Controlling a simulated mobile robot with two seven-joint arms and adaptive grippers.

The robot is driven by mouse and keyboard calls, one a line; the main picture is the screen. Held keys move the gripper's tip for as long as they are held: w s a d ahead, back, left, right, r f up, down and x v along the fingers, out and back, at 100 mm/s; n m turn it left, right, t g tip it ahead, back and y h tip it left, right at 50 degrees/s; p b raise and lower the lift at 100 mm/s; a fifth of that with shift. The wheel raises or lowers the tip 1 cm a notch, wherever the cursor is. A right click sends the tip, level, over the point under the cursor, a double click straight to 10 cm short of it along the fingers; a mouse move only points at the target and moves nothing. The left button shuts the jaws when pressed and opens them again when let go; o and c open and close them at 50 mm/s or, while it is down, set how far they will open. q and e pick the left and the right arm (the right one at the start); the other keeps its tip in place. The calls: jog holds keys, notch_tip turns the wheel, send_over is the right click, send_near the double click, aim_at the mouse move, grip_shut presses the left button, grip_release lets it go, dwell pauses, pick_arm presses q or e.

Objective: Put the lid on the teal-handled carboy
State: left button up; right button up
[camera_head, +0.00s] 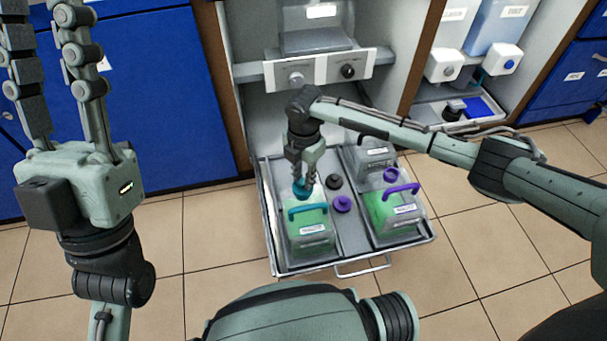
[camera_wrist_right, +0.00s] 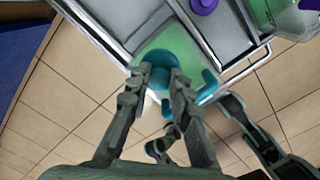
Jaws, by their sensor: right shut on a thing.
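The teal-handled carboy (camera_head: 311,243) stands at the left of the pulled-out tray, with green contents. Its teal handle (camera_head: 307,209) faces the front. My right gripper (camera_head: 302,179) is shut on the teal lid (camera_head: 301,190), over the back part of this carboy's top. In the right wrist view the lid (camera_wrist_right: 170,52) sits between the fingertips (camera_wrist_right: 160,78), with green behind it. The mouth is hidden, so I cannot tell whether the lid touches it. My left gripper (camera_head: 43,50) is raised at the far left, its fingers apart and empty, tips cut off by the frame.
The purple-handled carboy (camera_head: 399,224) stands at the right of the tray (camera_head: 348,252). A purple lid (camera_head: 342,203) and a black cap (camera_head: 334,182) lie between the carboys. A clear container (camera_head: 371,158) stands behind. The tray's front handle (camera_head: 362,270) sticks out over the tiled floor.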

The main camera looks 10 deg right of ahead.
jog(key=shift+f+p, duration=0.1)
jog(key=shift+p, duration=0.25)
dwell(0.4)
jog(key=shift+f, duration=0.35)
dwell(0.5)
jog(key=o, duration=0.9)
jog(key=shift+o, duration=0.5)
jog(key=o, duration=0.4)
